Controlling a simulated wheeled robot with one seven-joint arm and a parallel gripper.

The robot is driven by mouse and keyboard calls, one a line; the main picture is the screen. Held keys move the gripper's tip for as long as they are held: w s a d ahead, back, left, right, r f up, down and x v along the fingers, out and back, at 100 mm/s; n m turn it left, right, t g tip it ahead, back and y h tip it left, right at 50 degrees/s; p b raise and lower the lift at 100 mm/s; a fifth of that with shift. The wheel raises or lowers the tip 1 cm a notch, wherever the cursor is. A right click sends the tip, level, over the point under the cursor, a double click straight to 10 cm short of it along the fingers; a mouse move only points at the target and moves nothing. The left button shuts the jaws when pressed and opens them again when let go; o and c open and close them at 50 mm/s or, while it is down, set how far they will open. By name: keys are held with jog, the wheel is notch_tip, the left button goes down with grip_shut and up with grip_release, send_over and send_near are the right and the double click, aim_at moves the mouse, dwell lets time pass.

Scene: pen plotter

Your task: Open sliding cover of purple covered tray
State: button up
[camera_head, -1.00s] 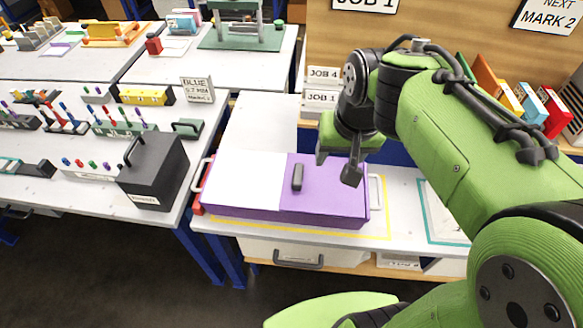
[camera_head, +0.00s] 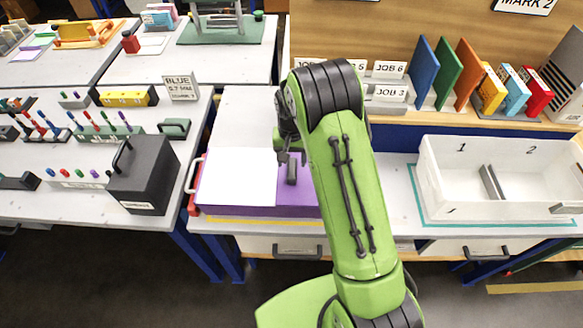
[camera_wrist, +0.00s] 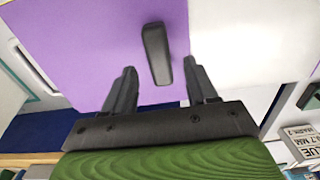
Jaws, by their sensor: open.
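The purple covered tray (camera_head: 258,211) lies on the grey table in front of me, with a white panel (camera_head: 236,176) showing on its left part. A dark upright handle (camera_head: 291,172) stands on its purple top; it also shows in the wrist view (camera_wrist: 157,54). My gripper (camera_head: 289,157) is at the handle. In the wrist view my open fingers (camera_wrist: 155,85) point at the handle, one to each side, with gaps and no clear contact. My arm hides the tray's right part in the head view.
A white bin (camera_head: 490,205) with numbered compartments stands to the right. A black box (camera_head: 143,175) with a handle stands on the left table. Colored binders (camera_head: 447,72) and job signs line the back. A gap separates the two tables.

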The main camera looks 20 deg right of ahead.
aim_at(292, 167)
notch_tip(292, 167, down, 4)
jog(key=shift+f, duration=0.25)
grip_shut()
